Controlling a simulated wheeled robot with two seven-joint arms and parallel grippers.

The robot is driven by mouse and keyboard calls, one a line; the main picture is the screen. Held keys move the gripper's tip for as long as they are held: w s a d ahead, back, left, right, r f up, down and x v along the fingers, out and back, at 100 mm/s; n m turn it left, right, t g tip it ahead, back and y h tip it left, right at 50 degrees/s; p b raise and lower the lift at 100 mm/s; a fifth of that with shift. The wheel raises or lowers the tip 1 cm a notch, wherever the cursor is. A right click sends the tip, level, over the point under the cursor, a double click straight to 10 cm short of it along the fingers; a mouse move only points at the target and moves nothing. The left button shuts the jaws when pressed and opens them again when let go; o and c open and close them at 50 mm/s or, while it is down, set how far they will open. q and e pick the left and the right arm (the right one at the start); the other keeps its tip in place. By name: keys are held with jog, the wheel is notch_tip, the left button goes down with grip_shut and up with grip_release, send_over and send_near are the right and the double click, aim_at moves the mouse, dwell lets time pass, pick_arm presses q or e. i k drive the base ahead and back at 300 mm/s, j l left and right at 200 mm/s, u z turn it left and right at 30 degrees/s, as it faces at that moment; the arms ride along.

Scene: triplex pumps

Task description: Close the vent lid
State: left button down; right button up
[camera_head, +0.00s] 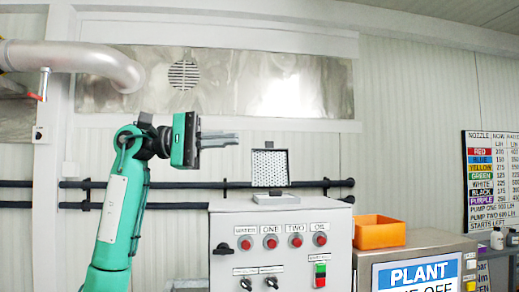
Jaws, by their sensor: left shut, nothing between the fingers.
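The vent lid (269,168) is a dark-framed square plate with a pale perforated face. It stands upright, tilted open, on a small light base (275,199) on top of the grey control cabinet (284,254). My left gripper (232,138) comes in on a green arm from the left. It is shut and empty, with its fingers pointing right. In the picture it is above and left of the lid, apart from it. My right gripper is not in view.
An orange bin (379,231) sits right of the cabinet, on a metal unit with a "PLANT" sign (418,274). Dark pipes (190,185) run along the wall behind. A silver duct (80,60) is at upper left. The cabinet front has red buttons and switches.

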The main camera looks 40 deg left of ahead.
aim_at(271, 167)
jog(key=i+j, duration=0.35)
jog(key=j, duration=0.15)
jog(key=i+j, duration=0.35)
jog(key=j, duration=0.15)
jog(key=i+j, duration=0.35)
jog(key=j, duration=0.2)
